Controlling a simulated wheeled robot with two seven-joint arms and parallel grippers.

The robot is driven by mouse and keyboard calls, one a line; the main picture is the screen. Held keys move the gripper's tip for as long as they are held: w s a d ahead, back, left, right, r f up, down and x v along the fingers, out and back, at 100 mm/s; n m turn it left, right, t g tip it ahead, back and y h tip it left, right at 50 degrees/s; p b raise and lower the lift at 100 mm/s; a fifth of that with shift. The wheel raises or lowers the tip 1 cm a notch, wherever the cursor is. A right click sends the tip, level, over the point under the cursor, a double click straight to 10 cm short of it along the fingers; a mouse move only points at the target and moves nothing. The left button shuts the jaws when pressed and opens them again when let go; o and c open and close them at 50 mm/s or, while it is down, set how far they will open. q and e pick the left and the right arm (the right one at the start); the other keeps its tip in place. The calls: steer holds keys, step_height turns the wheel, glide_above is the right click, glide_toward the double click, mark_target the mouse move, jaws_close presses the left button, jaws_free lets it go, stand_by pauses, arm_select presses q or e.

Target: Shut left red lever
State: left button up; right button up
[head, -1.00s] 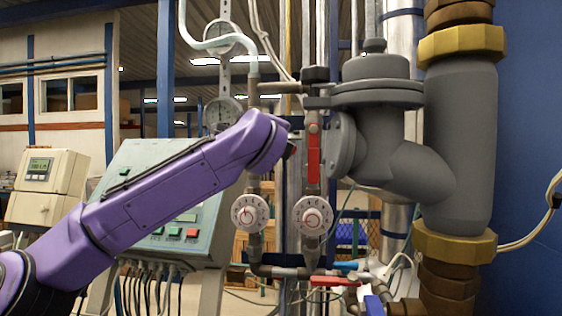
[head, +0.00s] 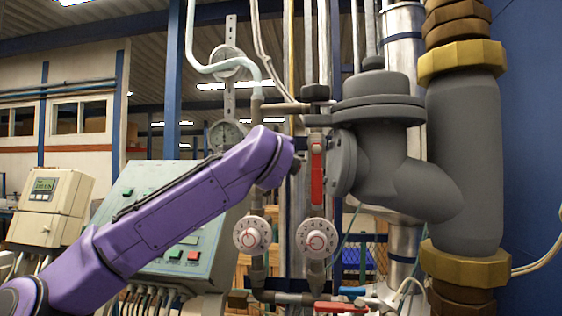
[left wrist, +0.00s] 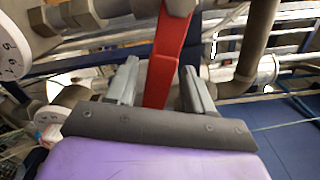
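A red lever (head: 317,172) hangs upright on the vertical pipe left of the large grey valve in the head view. In the left wrist view the red lever (left wrist: 160,72) runs between the two grey fingers of my left gripper (left wrist: 160,85). The fingers stand apart, with a narrow gap on either side of the lever, so the gripper is open around it. In the head view my purple left arm ends just left of the lever, and its fingers are hidden. Another red lever (head: 341,307) lies level at the bottom of the pipes. My right gripper is not in view.
The large grey valve (head: 378,130) and thick pipe (head: 465,160) stand close to the right of the lever. Two white dials (head: 252,235) (head: 317,238) sit below it. A control panel (head: 185,255) with buttons stands behind my left arm.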

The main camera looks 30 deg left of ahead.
arm_select(q)
steer(key=shift+s, duration=0.45)
steer(key=b+v, duration=0.4)
steer(key=v, duration=0.5)
steer(key=shift+s+d, duration=0.3)
